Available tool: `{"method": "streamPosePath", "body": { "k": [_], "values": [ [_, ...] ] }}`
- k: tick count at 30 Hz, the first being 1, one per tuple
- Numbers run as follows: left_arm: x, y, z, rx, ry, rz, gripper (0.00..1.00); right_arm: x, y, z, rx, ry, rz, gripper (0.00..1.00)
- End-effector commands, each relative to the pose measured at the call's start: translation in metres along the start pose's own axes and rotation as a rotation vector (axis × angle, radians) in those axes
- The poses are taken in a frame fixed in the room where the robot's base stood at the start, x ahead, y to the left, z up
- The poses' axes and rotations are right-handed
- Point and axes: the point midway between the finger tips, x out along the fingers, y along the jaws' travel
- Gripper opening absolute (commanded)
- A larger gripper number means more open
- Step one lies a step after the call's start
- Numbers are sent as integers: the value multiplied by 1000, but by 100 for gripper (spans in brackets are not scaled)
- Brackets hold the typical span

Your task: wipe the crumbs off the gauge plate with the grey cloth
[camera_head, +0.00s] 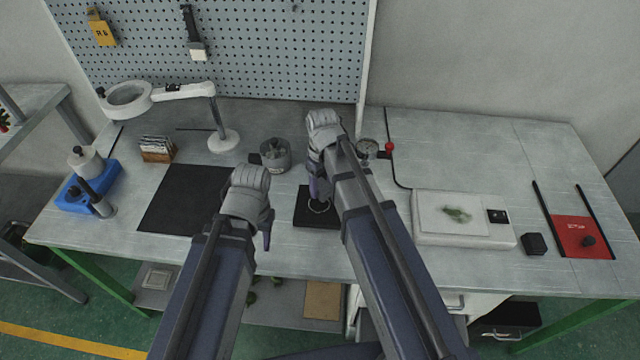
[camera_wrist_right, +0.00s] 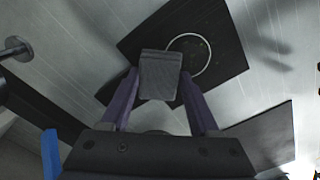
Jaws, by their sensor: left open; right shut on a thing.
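My right gripper (camera_head: 319,190) points down over a small dark square plate (camera_head: 304,216) at the front middle of the bench. In the right wrist view its two purple fingers are shut on a grey block-shaped piece (camera_wrist_right: 160,76), which looks like the folded grey cloth. The dark plate (camera_wrist_right: 222,45) with a thin bright ring (camera_wrist_right: 207,57) lies below it. I cannot tell whether the cloth touches the plate. My left gripper (camera_head: 266,238) is open and empty near the front edge.
A large dark mat (camera_head: 180,200) lies at left, with a lamp base (camera_head: 223,141) and a grey pot (camera_head: 275,155) behind. A dial gauge (camera_head: 367,147) stands behind my right arm. A white box (camera_head: 430,232) with a green patch and a red mat (camera_head: 575,235) lie right.

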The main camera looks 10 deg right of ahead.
Motion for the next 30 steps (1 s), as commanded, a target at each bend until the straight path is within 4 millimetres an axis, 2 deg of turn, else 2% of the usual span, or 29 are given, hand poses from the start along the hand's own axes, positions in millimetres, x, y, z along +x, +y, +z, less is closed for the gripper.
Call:
{"method": "streamPosePath", "body": {
  "k": [14,24,30],
  "values": [
    [-1,0,0,0,0,0,45,-1,-28,27,1,-6,0,17],
    [-1,0,0,0,0,0,45,-1,-32,30,1,-4,0,17],
    [0,0,0,0,0,0,45,0,-42,39,1,-3,0,17]
  ]
}}
